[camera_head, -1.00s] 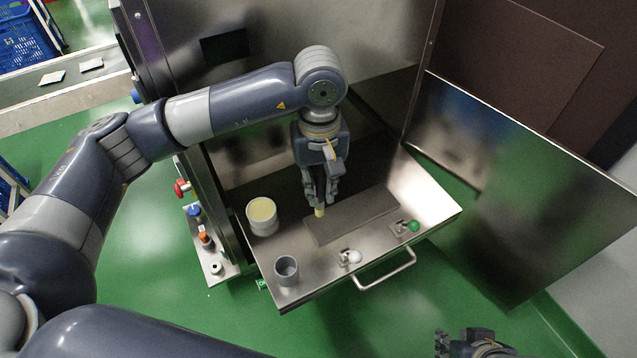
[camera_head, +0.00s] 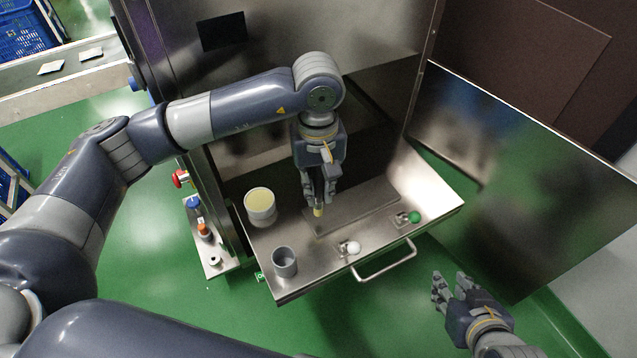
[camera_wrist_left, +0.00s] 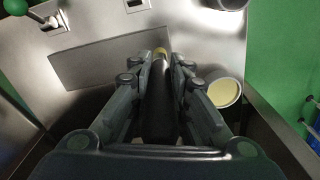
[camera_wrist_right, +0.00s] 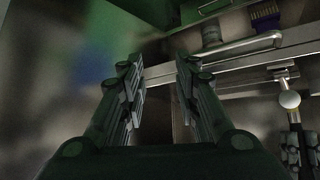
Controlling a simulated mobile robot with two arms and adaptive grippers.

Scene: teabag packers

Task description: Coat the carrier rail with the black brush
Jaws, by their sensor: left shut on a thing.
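My left gripper (camera_head: 319,198) is shut on a black brush (camera_wrist_left: 155,105) with a yellow tip (camera_head: 318,211). The brush points down over the left part of the carrier rail, a flat dark grey strip (camera_head: 368,207) on the steel shelf. I cannot tell whether the tip touches the rail. The left wrist view also shows the rail (camera_wrist_left: 95,68), and the brush's dark body lies between the fingers. My right gripper (camera_head: 452,284) is open and empty, in front of the shelf's right side; its fingers stand apart in the right wrist view (camera_wrist_right: 160,75).
On the steel shelf (camera_head: 320,262) stand a pot of yellowish stuff (camera_head: 260,206) and a grey cup (camera_head: 284,262). A white-knobbed lever (camera_head: 353,248) and a green-knobbed lever (camera_head: 414,217) sit near its front edge, above a handle (camera_head: 385,264). Open door panels stand right.

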